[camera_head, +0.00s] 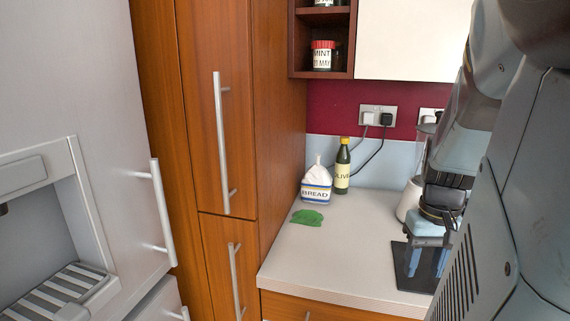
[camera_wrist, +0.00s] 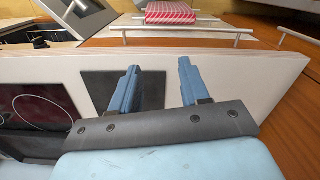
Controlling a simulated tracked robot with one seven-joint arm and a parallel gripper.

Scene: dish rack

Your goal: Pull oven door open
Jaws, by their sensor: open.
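The oven does not show in the head view. In the wrist view, a grey panel with a dark inset (camera_wrist: 92,14) at the top left looks like the oven door, beside a dark front with a black knob (camera_wrist: 40,43). It is cut off by the frame, so I cannot tell how far it stands open. My gripper (camera_wrist: 158,72) is open and empty, its blue fingers apart. In the head view my gripper (camera_head: 428,264) points down over the worktop near a black board, away from the panel.
The black board (camera_head: 399,258) lies on the worktop (camera_head: 330,252). A bread bag (camera_head: 316,187), olive oil bottle (camera_head: 342,168) and green cloth (camera_head: 307,217) stand behind. A dark hob (camera_wrist: 35,108) and red checkered item (camera_wrist: 168,12) show. A fridge (camera_head: 75,75) stands left.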

